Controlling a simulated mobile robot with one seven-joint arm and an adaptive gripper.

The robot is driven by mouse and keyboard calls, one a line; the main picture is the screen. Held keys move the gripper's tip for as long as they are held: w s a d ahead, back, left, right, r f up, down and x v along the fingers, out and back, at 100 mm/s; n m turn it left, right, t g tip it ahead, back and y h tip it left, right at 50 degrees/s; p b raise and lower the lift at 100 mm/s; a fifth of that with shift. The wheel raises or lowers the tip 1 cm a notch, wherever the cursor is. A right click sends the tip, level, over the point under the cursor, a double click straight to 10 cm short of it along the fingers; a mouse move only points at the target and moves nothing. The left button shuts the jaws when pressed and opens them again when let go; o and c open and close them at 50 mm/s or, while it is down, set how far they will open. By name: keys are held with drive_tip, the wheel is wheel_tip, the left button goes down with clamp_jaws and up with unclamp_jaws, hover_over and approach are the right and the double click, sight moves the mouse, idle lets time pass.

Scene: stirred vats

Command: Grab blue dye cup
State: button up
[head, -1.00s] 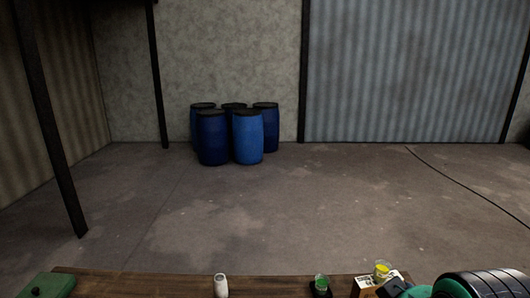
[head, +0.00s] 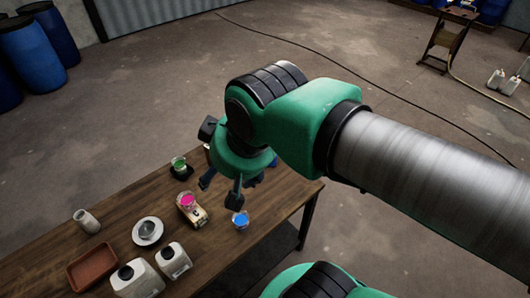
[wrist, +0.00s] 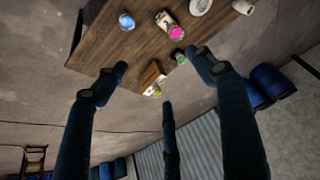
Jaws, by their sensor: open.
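The blue dye cup (head: 241,220) stands upright near the right front edge of the wooden table (head: 125,218) in the head view. It also shows near the top of the wrist view (wrist: 126,20), close to the table edge. My gripper (head: 224,186) is above the table, over its right part, behind and a little left of the blue cup in the head view. Its three dark fingers are spread apart and empty, and they also show in the wrist view (wrist: 163,72). The blue cup is outside the fingers and clear of them.
A yellow cup (wrist: 157,91) shows between the fingers in the wrist view. White jugs (head: 173,260), a bowl (head: 147,231) and a brown tray (head: 92,266) are further left.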

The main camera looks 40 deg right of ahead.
drive_tip(key=w+d+f+m+g, duration=0.2)
drive_tip(key=w+d+f, duration=0.2)
drive_tip(key=w+d, duration=0.5)
drive_tip(key=w+d+f+m+g, duration=0.1)
drive_tip(key=w+d+f+m, duration=0.15)
drive_tip(key=w+d, duration=0.7)
drive_tip(key=w+d+f+m+g, duration=0.1)
drive_tip(key=w+d+f, duration=0.2)
drive_tip(key=d+f, duration=0.4)
drive_tip(key=w+d+f+m, duration=0.1)
drive_tip(key=w+d+f, duration=0.2)
drive_tip(key=d+f, duration=0.4)
drive_tip(key=w+d+f+m+g+b, duration=0.1)
drive_tip(key=w+d+f, duration=0.2)
drive_tip(key=d+f, duration=0.4)
wheel_tip(320, 180, down, 4)
drive_tip(key=shift+w+f+m+g, duration=0.1)
drive_tip(key=shift+w+m+g, duration=0.05)
drive_tip(key=shift+m+g, duration=0.2)
drive_tip(key=shift+f, duration=0.1)
drive_tip(key=shift+f+b, duration=0.9)
drive_tip(key=shift+f, duration=3.25)
drive_tip(key=shift+f, duration=0.1)
